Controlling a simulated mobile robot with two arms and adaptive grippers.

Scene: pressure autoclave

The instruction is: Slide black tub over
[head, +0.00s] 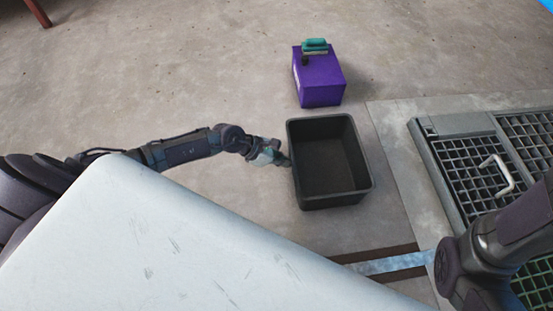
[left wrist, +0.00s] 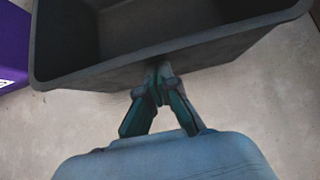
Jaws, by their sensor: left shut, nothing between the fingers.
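The black tub (head: 330,203) is an open, empty rectangular container standing on the concrete floor in the head view. Its rim and near outer wall (left wrist: 200,62) fill the top of the left wrist view. My left gripper (head: 286,160) is at the tub's left side wall, low and outside it. In the left wrist view the fingers (left wrist: 158,72) are closed together with nothing between them, their tips against or very close to the tub wall; exact contact is hard to tell. My right arm shows at the lower right, but its gripper is out of view.
A purple box (head: 320,82) with a teal-handled tool (head: 314,46) on top stands just beyond the tub. A metal grate with a handle (head: 496,172) lies to the right. A large white surface (head: 170,240) covers the lower left. Floor left of the purple box is clear.

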